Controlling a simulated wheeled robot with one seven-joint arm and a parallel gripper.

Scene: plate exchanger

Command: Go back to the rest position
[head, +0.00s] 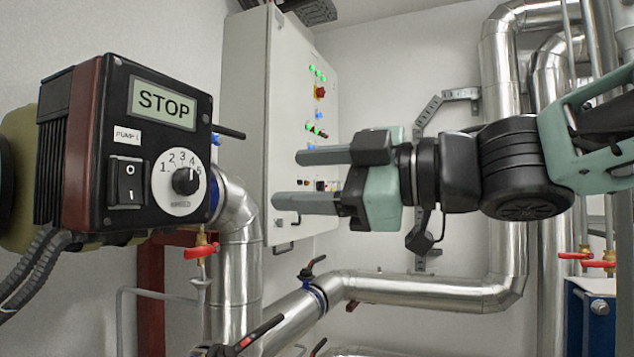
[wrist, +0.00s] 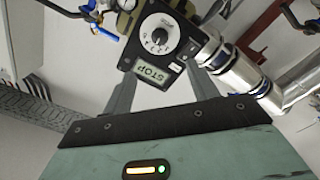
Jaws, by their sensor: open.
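My gripper (head: 290,178) is open and empty, with its two grey fingers pointing left in the head view. It is held in the air to the right of the pump control box (head: 145,150), apart from it. The box has a display reading STOP (head: 162,103), a black rocker switch (head: 126,183) and a white dial with a black knob (head: 185,181). In the wrist view my gripper (wrist: 162,82) shows its two fingers spread, with the pump control box (wrist: 158,45) beyond them, upside down.
A grey cabinet (head: 250,90) with green lights stands behind my gripper. Metal pipes (head: 430,292) run below and to the right. Red-handled valves (head: 201,251) stick out near the pump and at the right. Free air lies between my fingertips and the control box.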

